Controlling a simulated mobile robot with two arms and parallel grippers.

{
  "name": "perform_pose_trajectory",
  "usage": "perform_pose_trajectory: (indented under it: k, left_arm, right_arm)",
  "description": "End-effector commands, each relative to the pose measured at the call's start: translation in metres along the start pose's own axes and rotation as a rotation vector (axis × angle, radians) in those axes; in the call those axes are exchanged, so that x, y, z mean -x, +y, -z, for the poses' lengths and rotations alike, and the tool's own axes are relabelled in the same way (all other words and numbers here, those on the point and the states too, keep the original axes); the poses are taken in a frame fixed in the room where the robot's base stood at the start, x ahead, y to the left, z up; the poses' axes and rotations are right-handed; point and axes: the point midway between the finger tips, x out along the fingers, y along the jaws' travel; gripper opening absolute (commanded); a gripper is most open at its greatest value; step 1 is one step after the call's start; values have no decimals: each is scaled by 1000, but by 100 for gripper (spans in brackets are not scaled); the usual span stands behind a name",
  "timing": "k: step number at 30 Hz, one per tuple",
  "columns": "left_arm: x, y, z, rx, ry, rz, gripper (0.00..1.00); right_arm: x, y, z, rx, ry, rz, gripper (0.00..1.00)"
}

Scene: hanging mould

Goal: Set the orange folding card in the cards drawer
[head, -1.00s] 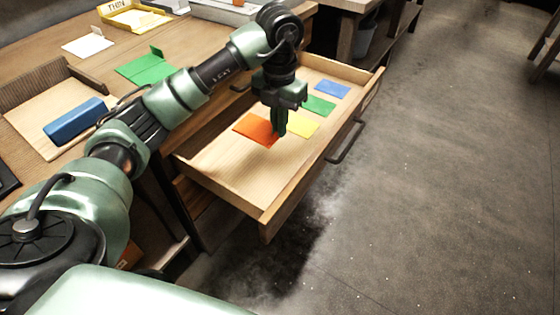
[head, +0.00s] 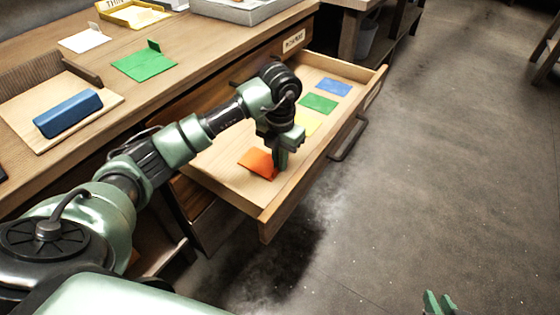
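The orange folding card (head: 257,162) is at the near left part of the open drawer (head: 238,193). It looks flat and low, but I cannot tell whether it touches the drawer floor. My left gripper (head: 280,166) points down at the card's right edge. Its fingers look closed on that edge, though the contact is partly hidden. My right gripper (head: 439,303) shows only its fingertips at the bottom right edge, apart and empty over the floor.
The tabletop holds a green folding card (head: 144,65), a blue block (head: 68,113) on a wooden tray (head: 104,113), and a yellow box (head: 135,14).

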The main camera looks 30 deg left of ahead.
Motion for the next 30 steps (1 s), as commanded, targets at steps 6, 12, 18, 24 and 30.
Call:
perform_pose_trajectory:
  k: [6, 12, 18, 24, 30]
  left_arm:
    - [0, 0, 0, 1, 0, 0, 0]
    - [-2, 0, 0, 1, 0, 0, 12]
    - [-2, 0, 0, 1, 0, -1, 25]
    - [-1, 0, 0, 1, 0, -1, 25]
    - [18, 1, -1, 2, -2, -2, 25]
  right_arm:
    - [0, 0, 0, 0, 1, 0, 21]
    - [-1, 0, 6, 0, 25, 1, 21]
    - [-1, 0, 6, 0, 24, 1, 21]
    - [0, 0, 5, 0, 21, 1, 21]
    - [6, 2, -19, -2, -94, -3, 21]
